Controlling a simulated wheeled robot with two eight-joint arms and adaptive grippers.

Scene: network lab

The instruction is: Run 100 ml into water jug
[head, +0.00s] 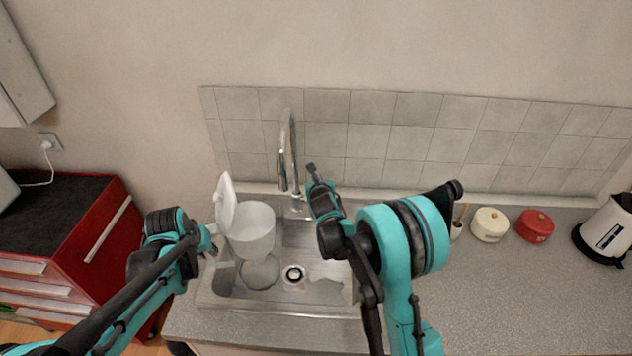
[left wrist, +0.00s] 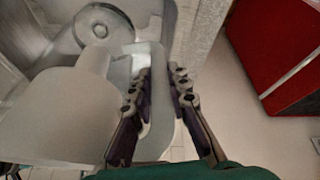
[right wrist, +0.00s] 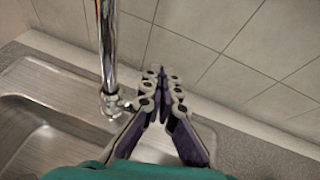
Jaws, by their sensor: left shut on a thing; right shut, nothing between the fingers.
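The water jug (head: 252,236) is a whitish translucent container with its white lid (head: 226,204) swung up, over the left part of the sink. My left gripper (head: 211,238) is shut on its handle at the left side; the jug body (left wrist: 68,115) fills the left of the left wrist view. The chrome tap (head: 287,145) stands behind the sink, its spout near the jug's right rim. I see no clear water stream. My right gripper (head: 311,172) is shut and empty just right of the tap; in the right wrist view its tips are right of the tap's lower body (right wrist: 112,102).
The steel sink (head: 335,270) has a round drain (head: 293,274). A tiled wall (head: 415,140) rises close behind. A cream pot (head: 490,224), a red pot (head: 535,226) and a kettle (head: 607,232) stand on the right counter. A red cabinet (head: 95,235) is at left.

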